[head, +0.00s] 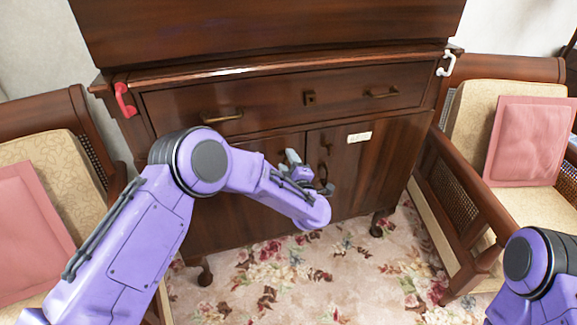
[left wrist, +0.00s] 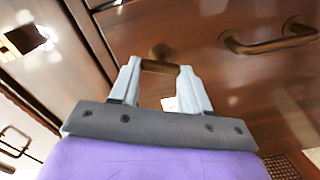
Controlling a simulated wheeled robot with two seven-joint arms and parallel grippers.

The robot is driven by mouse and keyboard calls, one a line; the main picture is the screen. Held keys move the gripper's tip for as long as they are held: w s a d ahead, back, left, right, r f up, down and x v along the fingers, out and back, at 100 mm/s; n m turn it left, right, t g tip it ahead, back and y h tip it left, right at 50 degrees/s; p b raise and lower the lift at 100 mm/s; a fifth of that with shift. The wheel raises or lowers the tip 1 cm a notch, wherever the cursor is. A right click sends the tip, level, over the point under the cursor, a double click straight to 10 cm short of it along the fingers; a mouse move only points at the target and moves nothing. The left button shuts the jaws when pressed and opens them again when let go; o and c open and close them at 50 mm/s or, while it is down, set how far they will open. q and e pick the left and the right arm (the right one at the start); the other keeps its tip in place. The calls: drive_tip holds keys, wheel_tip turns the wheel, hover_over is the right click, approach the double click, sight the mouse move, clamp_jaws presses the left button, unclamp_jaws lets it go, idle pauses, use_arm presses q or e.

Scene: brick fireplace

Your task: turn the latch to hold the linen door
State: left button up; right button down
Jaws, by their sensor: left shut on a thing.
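The dark wooden cabinet has two lower doors. The right door (head: 385,165) bears a small white label (head: 359,137) whose writing is too small to read. My left gripper (head: 292,158) is in front of the doors near their meeting edge. In the left wrist view my left gripper (left wrist: 159,75) is shut on a small brass latch (left wrist: 160,66), which sits between its fingertips. A curved brass handle (left wrist: 268,42) is to the right of the latch there. In the head view the arm and gripper hide the latch. My right gripper is out of view.
Above the doors is a drawer (head: 280,98) with brass pulls. A red handle (head: 124,100) and a white handle (head: 446,64) are at the cabinet's sides. Armchairs with pink cushions (head: 530,140) flank it. The floral carpet (head: 350,265) in front is clear.

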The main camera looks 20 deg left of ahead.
use_arm(q)
drive_tip(key=n+b, duration=0.2)
drive_tip(key=n, duration=0.2)
drive_tip(key=shift+f+n, duration=0.15)
drive_tip(key=shift+n, duration=0.25)
idle(0.4)
drive_tip(key=o, duration=1.1)
drive_tip(key=shift+c, duration=0.2)
drive_tip(key=shift+s, duration=0.1)
drive_tip(key=v, duration=1)
drive_tip(key=shift+d, duration=0.2)
drive_tip(key=shift+s, duration=0.15)
